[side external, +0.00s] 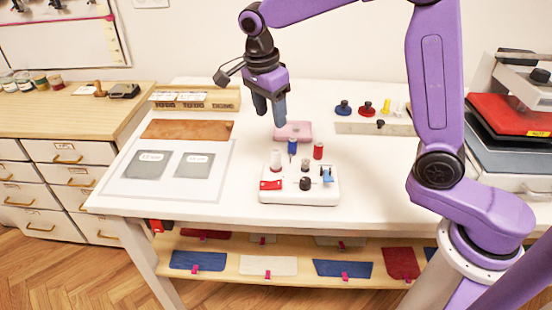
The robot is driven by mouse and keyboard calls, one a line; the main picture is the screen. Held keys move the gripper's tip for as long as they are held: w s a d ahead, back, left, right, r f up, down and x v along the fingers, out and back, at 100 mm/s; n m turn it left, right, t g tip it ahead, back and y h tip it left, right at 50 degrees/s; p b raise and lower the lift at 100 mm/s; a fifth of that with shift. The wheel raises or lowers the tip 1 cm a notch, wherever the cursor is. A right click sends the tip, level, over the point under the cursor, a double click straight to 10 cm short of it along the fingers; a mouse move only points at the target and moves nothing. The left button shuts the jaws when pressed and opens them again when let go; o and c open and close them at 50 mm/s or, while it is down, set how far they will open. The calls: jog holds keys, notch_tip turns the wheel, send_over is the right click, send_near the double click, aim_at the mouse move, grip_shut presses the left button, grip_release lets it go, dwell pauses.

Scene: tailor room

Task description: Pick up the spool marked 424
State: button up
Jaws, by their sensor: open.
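My gripper (270,117) hangs over the middle of the white table, fingers down, open and empty. Below it stands a white block (293,190) with a white spool (275,161), a blue spool (292,147) and a red spool (318,151) upright on it. My gripper is above and slightly left of the blue spool, apart from it. At the back right, a pale rack (356,127) carries a blue piece (343,107), a red piece (366,108) and yellow and white pieces. No number 424 is readable on anything, so I cannot tell which spool bears it.
A pink tray (300,131) lies behind the block. A brown board (187,130) and a pale sheet with two grey squares (166,170) lie at the left. A labelled wooden box (195,98) stands at the back left. The table's front right is clear.

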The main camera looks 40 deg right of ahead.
aim_at(277, 157)
jog(key=f, duration=0.5)
jog(key=d+f, duration=0.1)
jog(key=f, duration=0.3)
jog(key=d+f, duration=0.1)
jog(key=f, duration=0.4)
jog(key=shift+w+d+f, duration=0.15)
jog(key=shift+f, duration=0.15)
grip_shut()
